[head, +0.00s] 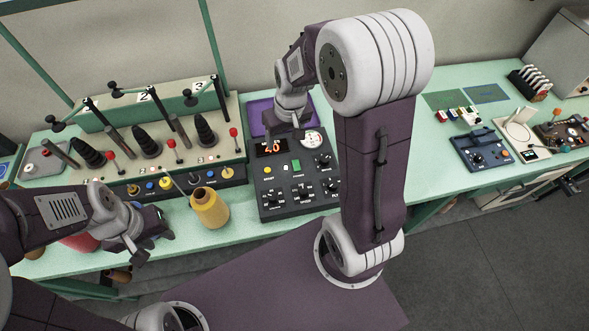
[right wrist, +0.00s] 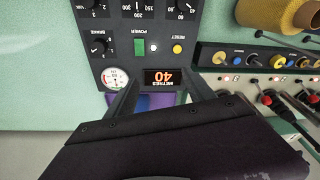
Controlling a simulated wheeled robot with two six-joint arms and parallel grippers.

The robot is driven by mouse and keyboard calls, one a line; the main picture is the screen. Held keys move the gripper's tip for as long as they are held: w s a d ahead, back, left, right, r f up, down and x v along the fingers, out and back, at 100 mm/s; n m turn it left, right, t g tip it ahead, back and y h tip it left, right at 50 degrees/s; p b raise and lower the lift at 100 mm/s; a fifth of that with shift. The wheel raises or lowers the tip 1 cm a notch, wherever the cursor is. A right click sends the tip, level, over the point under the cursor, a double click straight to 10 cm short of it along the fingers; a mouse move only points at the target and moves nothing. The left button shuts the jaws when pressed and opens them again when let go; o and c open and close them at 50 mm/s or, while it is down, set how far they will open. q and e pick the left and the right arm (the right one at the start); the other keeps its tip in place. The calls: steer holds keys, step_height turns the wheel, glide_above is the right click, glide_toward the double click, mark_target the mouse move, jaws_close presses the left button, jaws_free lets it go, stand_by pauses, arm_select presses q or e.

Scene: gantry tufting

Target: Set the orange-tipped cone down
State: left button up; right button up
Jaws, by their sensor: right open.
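A yellow cone (head: 209,210) with an orange-brown tip stands upright on the green table, in front of the row of coloured knobs. Part of it shows at the upper right of the right wrist view (right wrist: 268,14). My right gripper (head: 296,130) is open and empty, over the purple mat behind the black control box; its spread fingers show in the right wrist view (right wrist: 160,98). My left gripper (head: 152,240) is over the table's front left, left of the yellow cone and apart from it. Its jaw opening is not clear. A red item (head: 80,242) is partly hidden behind my left arm.
The control box (head: 297,182) reads 40. A purple mat (head: 260,112) lies behind the box. The table right of my right arm holds more devices (head: 481,149).

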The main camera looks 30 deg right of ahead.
steer(key=s+a+f+g, duration=0.1)
steer(key=s+a+f, duration=0.1)
steer(key=s, duration=0.9)
steer(key=shift+s, duration=0.15)
steer(key=shift+a+f+b, duration=0.15)
steer(key=shift+f+b, duration=1.55)
steer(key=shift+f, duration=0.1)
